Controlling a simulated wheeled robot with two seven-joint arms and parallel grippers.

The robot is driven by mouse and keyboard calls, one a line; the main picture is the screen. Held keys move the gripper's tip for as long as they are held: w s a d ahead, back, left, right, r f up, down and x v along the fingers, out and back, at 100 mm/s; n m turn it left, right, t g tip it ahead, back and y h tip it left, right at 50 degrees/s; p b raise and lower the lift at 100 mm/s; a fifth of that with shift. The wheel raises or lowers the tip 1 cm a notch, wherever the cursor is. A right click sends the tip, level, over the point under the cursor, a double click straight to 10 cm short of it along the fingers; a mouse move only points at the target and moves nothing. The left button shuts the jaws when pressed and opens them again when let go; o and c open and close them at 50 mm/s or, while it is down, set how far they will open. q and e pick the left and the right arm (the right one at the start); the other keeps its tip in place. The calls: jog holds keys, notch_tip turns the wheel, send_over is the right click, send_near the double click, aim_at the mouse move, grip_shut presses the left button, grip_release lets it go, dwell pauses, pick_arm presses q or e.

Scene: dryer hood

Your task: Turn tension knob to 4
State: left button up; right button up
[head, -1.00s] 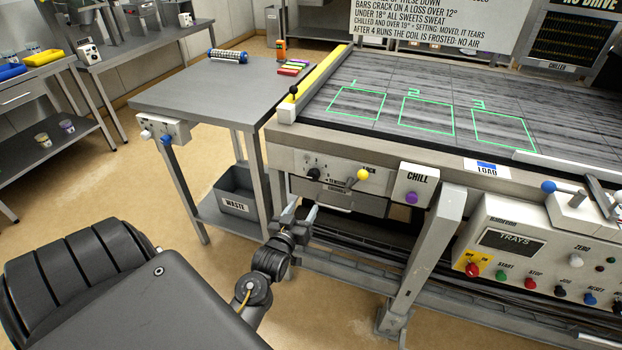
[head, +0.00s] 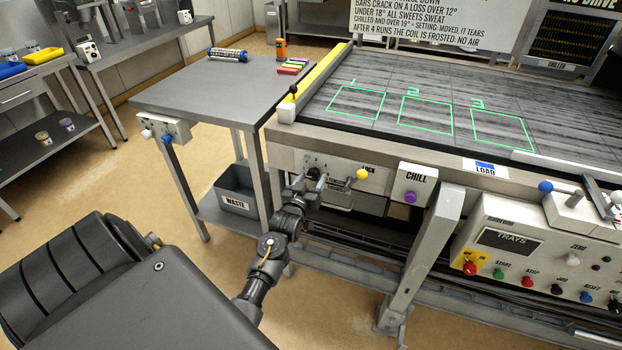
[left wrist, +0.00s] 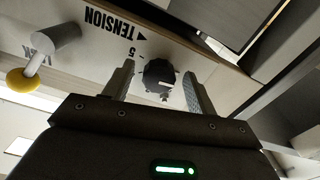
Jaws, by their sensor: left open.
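The black tension knob (left wrist: 160,76) is on the light machine panel, with the word TENSION and a 5 beside it in the left wrist view. In the head view the knob (head: 314,173) shows small at the left of the front panel. My left gripper (left wrist: 160,88) is open, with one finger on each side of the knob; I cannot tell whether either finger touches it. In the head view the left gripper (head: 309,182) is at the panel and partly covers the dial. The knob's exact setting is too small to read. My right gripper is not in view.
A yellow-tipped lock lever (head: 362,174) sticks out right of the knob. The CHILL box (head: 417,182) with a purple button is farther right. A machine leg (head: 425,245) stands below it. A grey side table (head: 200,95) and a waste bin (head: 236,188) are at the left.

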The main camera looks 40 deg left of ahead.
pick_arm(q)
jog(key=shift+w, duration=0.2)
jog(key=c, duration=1)
